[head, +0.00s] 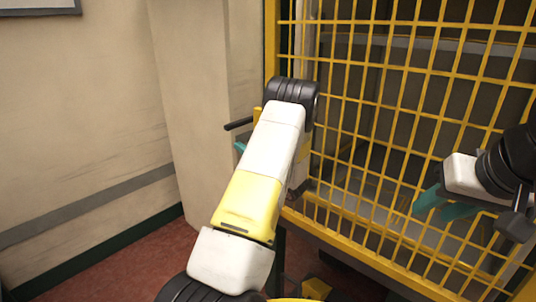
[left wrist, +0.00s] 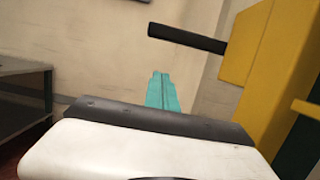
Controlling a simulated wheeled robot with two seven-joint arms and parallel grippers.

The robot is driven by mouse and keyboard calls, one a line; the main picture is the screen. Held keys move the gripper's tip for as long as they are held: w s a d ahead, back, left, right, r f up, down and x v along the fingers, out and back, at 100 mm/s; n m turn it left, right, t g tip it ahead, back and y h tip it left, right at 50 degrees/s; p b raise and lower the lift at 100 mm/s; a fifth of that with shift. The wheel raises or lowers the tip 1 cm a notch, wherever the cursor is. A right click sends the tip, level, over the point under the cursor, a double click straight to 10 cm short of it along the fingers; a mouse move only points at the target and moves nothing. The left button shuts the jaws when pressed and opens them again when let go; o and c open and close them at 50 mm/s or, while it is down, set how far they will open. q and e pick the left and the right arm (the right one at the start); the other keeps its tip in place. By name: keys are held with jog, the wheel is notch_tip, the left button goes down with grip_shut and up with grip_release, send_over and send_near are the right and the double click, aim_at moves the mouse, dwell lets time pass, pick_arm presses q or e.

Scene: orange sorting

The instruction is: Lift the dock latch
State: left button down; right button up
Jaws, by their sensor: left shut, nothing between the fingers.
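The latch shows as a black bar handle (head: 238,124) sticking out to the left from a yellow post at the cage's left edge. My left gripper (head: 240,147) is mostly hidden behind my own arm, with a bit of teal finger showing just below the bar. In the left wrist view its teal fingers (left wrist: 161,92) are together and empty, apart from the bar. My right gripper (head: 445,205) has its teal fingers spread in front of the mesh.
A yellow wire mesh panel (head: 400,100) fills the right side. A beige wall (head: 80,120) with a grey stripe stands at the left, over a red floor (head: 140,250). A dark table (left wrist: 25,95) shows at the left wrist view's left edge.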

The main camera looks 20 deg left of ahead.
pick_arm(q)
jog(key=r, duration=0.1)
jog(key=a+r, duration=0.1)
jog(key=r, duration=0.2)
jog(key=shift+w+a+r, duration=0.2)
jog(key=shift+w+a, duration=0.1)
jog(key=shift+r, duration=0.1)
jog(key=w+d+r+m+t+h, duration=0.1)
jog(key=w+r+m+t+h, duration=0.1)
jog(key=r+m, duration=0.9)
jog(key=shift+w+d+r+m+t, duration=0.25)
jog(key=shift+w+r+m+t, duration=0.2)
jog(key=shift+w+r, duration=0.5)
jog(key=shift+s+r, duration=0.2)
